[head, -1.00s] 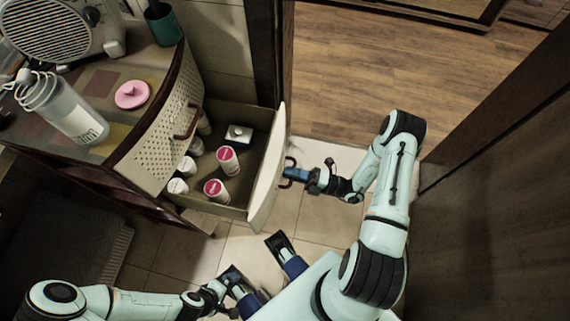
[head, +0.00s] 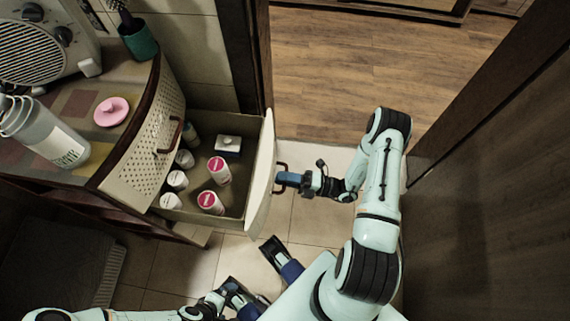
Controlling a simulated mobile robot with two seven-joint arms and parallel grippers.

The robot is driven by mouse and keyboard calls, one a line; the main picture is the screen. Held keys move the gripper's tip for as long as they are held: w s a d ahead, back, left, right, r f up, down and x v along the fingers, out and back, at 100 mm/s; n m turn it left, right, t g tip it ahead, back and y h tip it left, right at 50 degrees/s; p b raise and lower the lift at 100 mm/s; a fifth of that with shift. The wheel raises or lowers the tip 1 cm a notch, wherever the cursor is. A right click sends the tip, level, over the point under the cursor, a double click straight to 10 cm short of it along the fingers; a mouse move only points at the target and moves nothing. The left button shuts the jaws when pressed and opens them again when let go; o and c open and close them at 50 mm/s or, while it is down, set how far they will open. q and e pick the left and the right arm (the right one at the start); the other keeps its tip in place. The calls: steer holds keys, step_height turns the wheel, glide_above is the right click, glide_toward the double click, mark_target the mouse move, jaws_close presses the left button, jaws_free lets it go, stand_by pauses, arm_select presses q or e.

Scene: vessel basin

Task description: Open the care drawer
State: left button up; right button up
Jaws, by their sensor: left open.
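The care drawer (head: 240,205) is pulled well out of the cream perforated cabinet (head: 145,145). Inside stand several white bottles, some with pink tops (head: 217,164), and a small white box (head: 228,144). My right gripper (head: 283,179) is at the dark handle (head: 281,187) on the outside of the drawer front (head: 262,170); its fingers look closed on the handle. My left gripper (head: 252,272) is open and empty, low in the head view, below the drawer and apart from it.
A dark wooden panel (head: 500,190) stands at the right. Tiled floor (head: 305,215) lies beyond the drawer front.

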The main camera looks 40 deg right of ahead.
steer(key=v, duration=1.3)
steer(key=shift+s+b, duration=0.15)
steer(key=shift+b, duration=0.15)
steer(key=shift+d, duration=0.1)
